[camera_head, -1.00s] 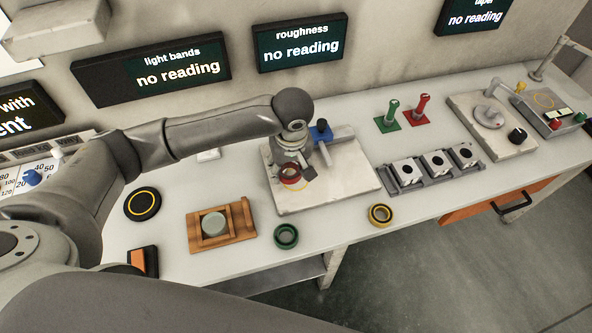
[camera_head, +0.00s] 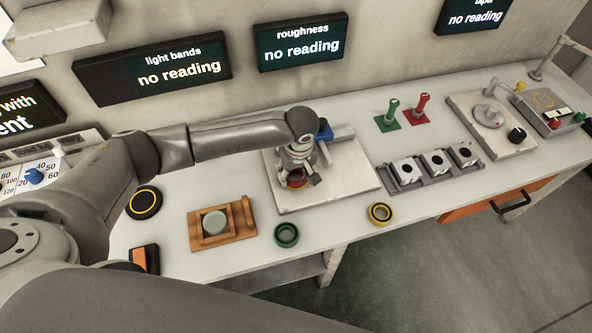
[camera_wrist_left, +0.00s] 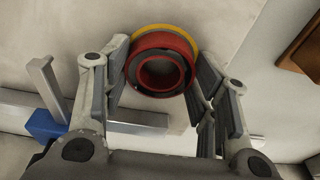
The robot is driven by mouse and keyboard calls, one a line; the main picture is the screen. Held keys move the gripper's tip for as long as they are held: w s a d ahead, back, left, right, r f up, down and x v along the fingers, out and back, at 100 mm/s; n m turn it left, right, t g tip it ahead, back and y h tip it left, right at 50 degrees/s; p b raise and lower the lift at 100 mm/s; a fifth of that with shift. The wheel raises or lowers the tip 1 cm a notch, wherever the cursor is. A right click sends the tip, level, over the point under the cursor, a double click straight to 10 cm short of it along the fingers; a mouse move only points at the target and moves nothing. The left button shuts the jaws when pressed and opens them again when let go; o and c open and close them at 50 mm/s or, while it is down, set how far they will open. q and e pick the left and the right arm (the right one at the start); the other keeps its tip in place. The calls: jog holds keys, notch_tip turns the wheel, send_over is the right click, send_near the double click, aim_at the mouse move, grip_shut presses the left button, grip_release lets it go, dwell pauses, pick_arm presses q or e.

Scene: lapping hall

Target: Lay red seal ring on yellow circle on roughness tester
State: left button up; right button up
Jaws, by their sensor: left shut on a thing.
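The red seal ring (camera_head: 297,183) is held by my left gripper (camera_head: 299,181), low over the pale plate of the roughness tester (camera_head: 345,190). In the left wrist view the red ring (camera_wrist_left: 160,43) sits between the two fingers of the left gripper (camera_wrist_left: 161,80). A yellow arc, part of the yellow circle (camera_wrist_left: 166,27), shows just beyond the ring's far edge; the ring covers the rest. I cannot tell whether the ring touches the plate. My right gripper is not in view.
The tester's blue block (camera_head: 324,130) and grey bar stand behind the gripper. A green ring (camera_head: 286,235) and a yellow ring (camera_head: 380,214) lie along the front edge. A wooden fixture (camera_head: 242,216) is to the left, a row of grey blocks (camera_head: 434,165) to the right.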

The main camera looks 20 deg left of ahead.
pick_arm(q)
jog(key=shift+f, duration=0.25)
jog(key=shift+s+f, duration=0.1)
jog(key=shift+s, duration=0.05)
jog(key=o, duration=0.9)
jog(key=shift+s+f, duration=0.15)
jog(key=shift+o, duration=1.2)
jog(key=shift+w+f, duration=0.15)
jog(key=shift+w, duration=0.05)
notch_tip(320, 180, up, 13)
jog(key=s+d, duration=0.1)
jog(key=shift+s+b, duration=0.15)
jog(key=shift+b, duration=0.25)
